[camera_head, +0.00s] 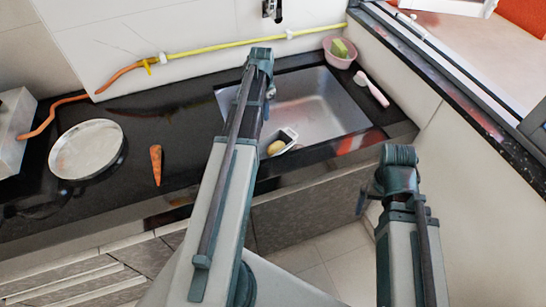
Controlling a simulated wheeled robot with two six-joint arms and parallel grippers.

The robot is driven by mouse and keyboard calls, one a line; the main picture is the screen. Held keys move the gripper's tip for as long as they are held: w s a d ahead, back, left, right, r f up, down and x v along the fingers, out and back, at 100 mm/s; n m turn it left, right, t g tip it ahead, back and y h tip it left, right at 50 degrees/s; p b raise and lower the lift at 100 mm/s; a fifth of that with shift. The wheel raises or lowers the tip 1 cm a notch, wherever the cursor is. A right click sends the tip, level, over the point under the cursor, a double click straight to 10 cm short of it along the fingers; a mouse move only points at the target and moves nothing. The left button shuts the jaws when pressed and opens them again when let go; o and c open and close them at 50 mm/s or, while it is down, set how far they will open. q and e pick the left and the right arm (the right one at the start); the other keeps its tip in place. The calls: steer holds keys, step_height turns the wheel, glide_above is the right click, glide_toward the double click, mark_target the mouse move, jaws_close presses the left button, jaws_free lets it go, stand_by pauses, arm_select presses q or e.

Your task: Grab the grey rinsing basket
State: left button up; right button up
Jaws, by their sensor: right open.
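A small pale grey, open-framed piece (289,134), possibly part of the grey rinsing basket, shows at the sink's front edge beside my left forearm. A yellowish round item (276,147) is at it. The rest is hidden by the arm, so I cannot tell its full shape. My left arm reaches over the sink (318,108). My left gripper (271,91) is mostly hidden behind its wrist, and its jaws cannot be made out. My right gripper (364,196) is open, low in front of the counter, partly hidden by its wrist and apart from the basket.
A pink bowl (336,60) with a green-yellow sponge (341,48) stands behind the sink. A pink-handled brush (373,90) lies at its right. A carrot (156,164) and a round pan (87,149) are on the black counter (190,120) at left. A wall bounds the right.

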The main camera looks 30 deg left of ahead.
arm_select(q)
steer(key=shift+f+b, duration=4.3)
steer(key=shift+f, duration=0.05)
steer(key=f+b, duration=0.5)
steer(key=shift+s+f, duration=0.1)
steer(key=shift+s, duration=0.15)
jaws_close()
